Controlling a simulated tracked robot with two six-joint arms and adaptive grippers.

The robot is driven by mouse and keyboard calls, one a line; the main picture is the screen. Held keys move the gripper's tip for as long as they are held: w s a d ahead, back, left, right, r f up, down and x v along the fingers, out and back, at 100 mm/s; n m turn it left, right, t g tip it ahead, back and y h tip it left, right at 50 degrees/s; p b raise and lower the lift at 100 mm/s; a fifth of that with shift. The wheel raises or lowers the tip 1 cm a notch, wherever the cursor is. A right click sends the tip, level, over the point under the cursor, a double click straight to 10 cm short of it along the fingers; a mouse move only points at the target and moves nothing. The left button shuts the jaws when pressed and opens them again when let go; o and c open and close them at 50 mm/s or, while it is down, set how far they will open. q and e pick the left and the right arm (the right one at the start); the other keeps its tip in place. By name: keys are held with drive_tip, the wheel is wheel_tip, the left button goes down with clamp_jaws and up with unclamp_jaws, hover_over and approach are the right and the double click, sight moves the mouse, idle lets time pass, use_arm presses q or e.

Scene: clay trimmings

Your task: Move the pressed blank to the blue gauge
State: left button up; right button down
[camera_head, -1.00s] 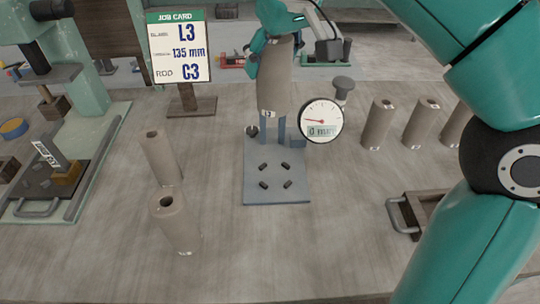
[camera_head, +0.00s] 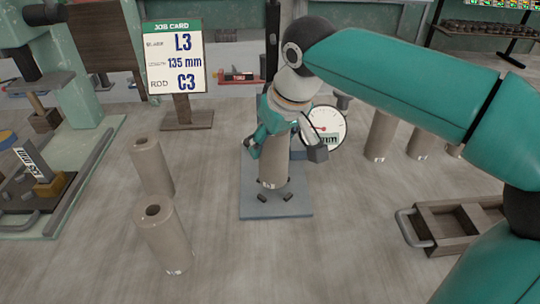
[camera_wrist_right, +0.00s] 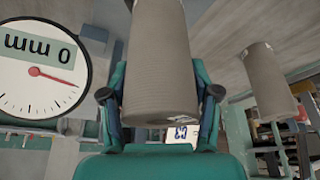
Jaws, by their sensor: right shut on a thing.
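The pressed blank (camera_head: 273,172) is a grey-brown clay cylinder, upright, with a small white label near its bottom. My right gripper (camera_head: 280,143) is shut around its upper part; the wrist view shows the blank (camera_wrist_right: 160,65) between the two fingers (camera_wrist_right: 160,100). The blue gauge has a blue-grey base plate (camera_head: 250,207) with dark pegs and a round white dial (camera_head: 327,120). The blank's lower end is over the plate among the pegs; I cannot tell whether it touches. The dial also shows in the wrist view (camera_wrist_right: 38,85), reading 0 mm. My left gripper is not in view.
Two clay cylinders (camera_head: 152,168) (camera_head: 163,240) stand left of the plate; several more (camera_head: 380,135) stand at the right. A wooden tray (camera_head: 430,222) is at the right, a green press (camera_head: 85,85) at the left. A job card (camera_head: 174,58) reads L3, 135 mm, C3.

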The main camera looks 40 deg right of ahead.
sight(271, 153)
drive_tip(key=shift+f, duration=1.35)
drive_tip(key=shift+f+b, duration=0.15)
drive_tip(key=shift+b, duration=0.25)
drive_tip(key=shift+c, duration=1.3)
unclamp_jaws()
drive_tip(key=p+v, duration=0.3)
drive_tip(key=v, duration=0.9)
